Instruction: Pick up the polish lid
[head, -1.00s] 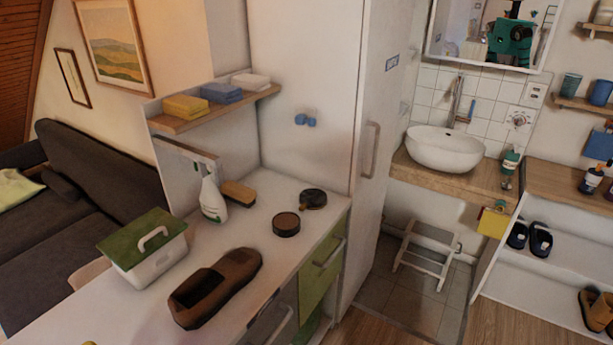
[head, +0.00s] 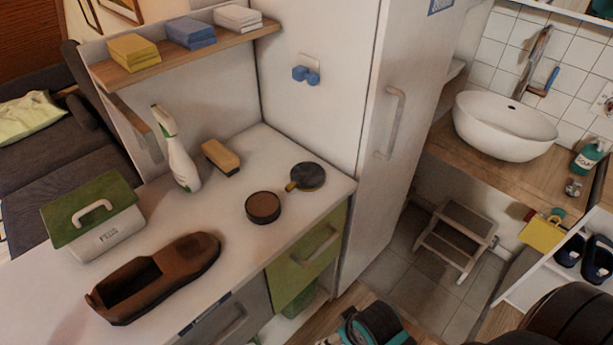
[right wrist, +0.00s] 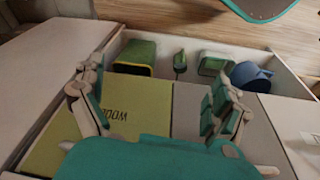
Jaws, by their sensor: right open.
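A round brown polish tin (head: 263,207) stands on the white counter (head: 215,255), near its right end. Just behind it and to the right lies a flat dark disc with a yellowish tab (head: 306,176), which looks like the polish lid. It lies apart from the tin. My right gripper (right wrist: 155,100) is open and empty in the right wrist view, with its two fingers spread wide. Neither the tin nor the disc shows in that view. Parts of my right arm show at the bottom right of the head view. My left gripper is not in view.
A brown shoe (head: 155,277), a white box with a green lid (head: 95,220), a spray bottle (head: 178,155) and a brush (head: 221,157) share the counter. A tall white cabinet (head: 320,115) rises right behind the disc. Below the right gripper is an open compartment holding a blue cup (right wrist: 251,76).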

